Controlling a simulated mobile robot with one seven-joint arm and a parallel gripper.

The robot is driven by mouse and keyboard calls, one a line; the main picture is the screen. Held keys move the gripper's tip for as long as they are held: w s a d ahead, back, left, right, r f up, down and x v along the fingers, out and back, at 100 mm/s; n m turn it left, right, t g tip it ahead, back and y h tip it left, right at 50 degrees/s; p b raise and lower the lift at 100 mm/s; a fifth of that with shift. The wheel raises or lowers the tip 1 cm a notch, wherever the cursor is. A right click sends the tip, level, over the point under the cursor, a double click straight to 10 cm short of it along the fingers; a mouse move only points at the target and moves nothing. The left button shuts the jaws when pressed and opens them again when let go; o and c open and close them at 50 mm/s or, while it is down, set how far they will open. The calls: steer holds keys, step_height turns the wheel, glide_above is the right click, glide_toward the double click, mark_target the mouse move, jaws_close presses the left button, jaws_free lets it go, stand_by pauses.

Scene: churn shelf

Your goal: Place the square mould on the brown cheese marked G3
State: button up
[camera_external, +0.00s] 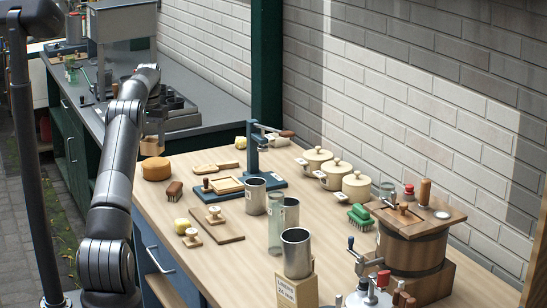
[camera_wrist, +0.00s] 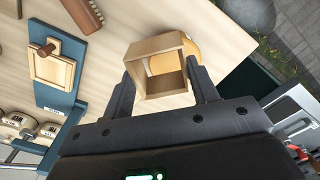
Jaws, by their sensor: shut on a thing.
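My gripper (camera_wrist: 163,90) is shut on the square mould (camera_wrist: 150,50), an open wooden box frame, in the wrist view. The mould is between the two fingers. The brown cheese (camera_wrist: 188,47), round and orange-brown, shows partly behind and through the mould. In the external view the cheese (camera_external: 156,170) sits at the table's far left corner. The mould (camera_external: 150,147) is just above it there, beneath my gripper. A small gap or contact between mould and cheese cannot be told. No G3 mark is readable.
A brown brush (camera_external: 174,191) and a blue press (camera_external: 254,170) with a wooden frame stand to the right of the cheese. Metal cups (camera_external: 256,197), cream pots (camera_external: 315,160) and a wooden churn (camera_external: 412,245) fill the right side. Bare tabletop lies between cheese and brush.

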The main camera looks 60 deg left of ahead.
steer(key=shift+s+a+f, duration=0.45)
steer(key=shift+a+f, duration=0.15)
steer(key=shift+a, duration=0.15)
steer(key=shift+f, duration=1.9)
steer(key=shift+f, duration=0.15)
steer(key=o, duration=0.9)
steer(key=shift+o, duration=0.2)
step_height(320, 180, up, 8)
steer(key=shift+f, duration=0.1)
